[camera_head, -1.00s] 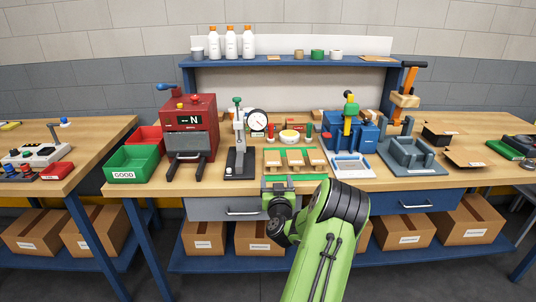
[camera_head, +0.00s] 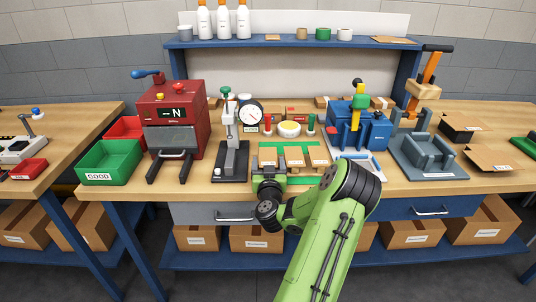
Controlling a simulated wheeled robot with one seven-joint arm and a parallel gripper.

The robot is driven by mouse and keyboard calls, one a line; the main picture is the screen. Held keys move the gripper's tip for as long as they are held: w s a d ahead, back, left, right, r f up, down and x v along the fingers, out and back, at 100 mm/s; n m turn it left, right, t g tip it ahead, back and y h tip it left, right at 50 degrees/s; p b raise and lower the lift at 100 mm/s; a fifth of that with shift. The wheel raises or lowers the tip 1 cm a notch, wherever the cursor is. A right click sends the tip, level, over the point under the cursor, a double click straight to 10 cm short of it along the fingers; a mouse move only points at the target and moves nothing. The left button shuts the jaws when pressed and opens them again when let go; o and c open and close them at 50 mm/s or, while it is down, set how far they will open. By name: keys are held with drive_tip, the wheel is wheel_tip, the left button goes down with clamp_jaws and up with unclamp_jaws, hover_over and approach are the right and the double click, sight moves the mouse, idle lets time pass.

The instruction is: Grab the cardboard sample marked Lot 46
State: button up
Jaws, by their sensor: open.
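Several tan cardboard samples lie side by side on a green rack (camera_head: 300,181) at the front middle of the bench: a left one (camera_head: 267,154), a middle one (camera_head: 294,155) and a right one (camera_head: 318,154). Small white labels show on some, but their print is too small to read, so I cannot tell which is Lot 46. My gripper (camera_head: 268,171) is open at the rack's front left, just in front of the left sample. My wrist hides part of the rack. I cannot tell whether the fingers touch anything.
A red machine (camera_head: 178,120), a gauge stand (camera_head: 230,145) and a green GOOD bin (camera_head: 110,161) stand left of the rack. A blue machine (camera_head: 375,133) and a grey fixture (camera_head: 425,155) stand right. More flat cardboard (camera_head: 490,158) lies far right. A blue shelf (camera_head: 290,43) runs behind.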

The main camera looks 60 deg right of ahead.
sight(268, 154)
drive_tip(key=c, duration=0.8)
drive_tip(key=shift+r, duration=0.25)
wheel_tip(268, 154, up, 3)
drive_tip(key=p, duration=0.3)
drive_tip(key=s+b, duration=0.2)
drive_tip(key=s, duration=0.1)
drive_tip(key=s+a+b, duration=0.1)
drive_tip(key=s+b, duration=0.1)
drive_tip(key=b, duration=0.1)
drive_tip(key=s+a+f+b, duration=0.1)
drive_tip(key=s+b, duration=0.2)
drive_tip(key=shift+s, duration=0.35)
drive_tip(key=s, duration=0.3)
drive_tip(key=s+a, duration=0.1)
drive_tip(key=s, duration=0.1)
drive_tip(key=s+a+r, duration=0.1)
drive_tip(key=s, duration=0.2)
drive_tip(key=shift+s+a+b, duration=0.15)
drive_tip(key=shift+s+b, duration=0.15)
